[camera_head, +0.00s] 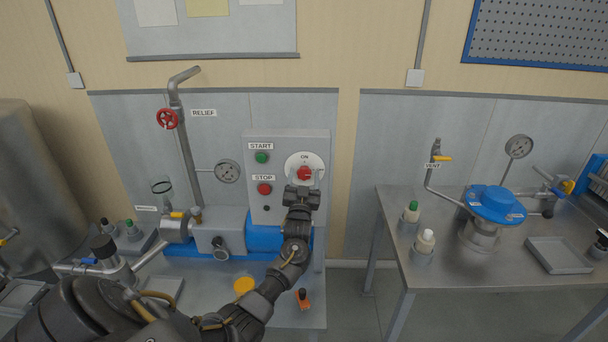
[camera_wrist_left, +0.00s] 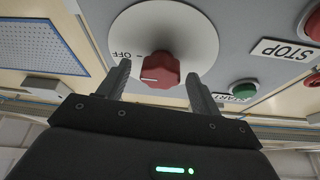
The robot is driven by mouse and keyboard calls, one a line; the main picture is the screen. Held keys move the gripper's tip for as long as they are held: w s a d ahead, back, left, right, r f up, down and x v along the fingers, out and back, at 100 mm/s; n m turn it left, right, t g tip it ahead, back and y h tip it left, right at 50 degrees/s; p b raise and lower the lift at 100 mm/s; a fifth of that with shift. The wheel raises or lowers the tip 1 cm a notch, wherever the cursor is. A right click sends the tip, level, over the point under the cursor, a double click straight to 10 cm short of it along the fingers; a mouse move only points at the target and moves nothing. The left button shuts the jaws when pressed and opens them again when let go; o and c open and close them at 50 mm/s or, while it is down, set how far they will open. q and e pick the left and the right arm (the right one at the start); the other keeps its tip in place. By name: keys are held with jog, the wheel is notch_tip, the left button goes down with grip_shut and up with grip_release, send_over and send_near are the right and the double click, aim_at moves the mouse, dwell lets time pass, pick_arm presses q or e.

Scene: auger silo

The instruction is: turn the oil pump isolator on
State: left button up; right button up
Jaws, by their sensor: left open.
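The oil pump isolator is a red rotary knob (camera_head: 304,173) on a round white plate (camera_head: 292,161) marked ON at its top, on the grey control panel. In the left wrist view the knob (camera_wrist_left: 155,71) shows a white mark on its lower left side, and the plate (camera_wrist_left: 195,35) reads OFF to the left of the knob. My left gripper (camera_head: 304,180) is in front of the knob. Its two fingers are open, one on each side of the knob, and I see gaps between them and the knob. My right gripper is not in view.
A green START button (camera_head: 262,158) and a red STOP button (camera_head: 264,188) are left of the knob on the same panel. A red relief handwheel (camera_head: 167,118) and a gauge (camera_head: 228,171) are further left. A metal table (camera_head: 400,270) stands at right.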

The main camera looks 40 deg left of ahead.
pick_arm(q)
jog(key=shift+w+a, duration=0.1)
jog(key=shift+w, duration=0.05)
jog(key=c, duration=1)
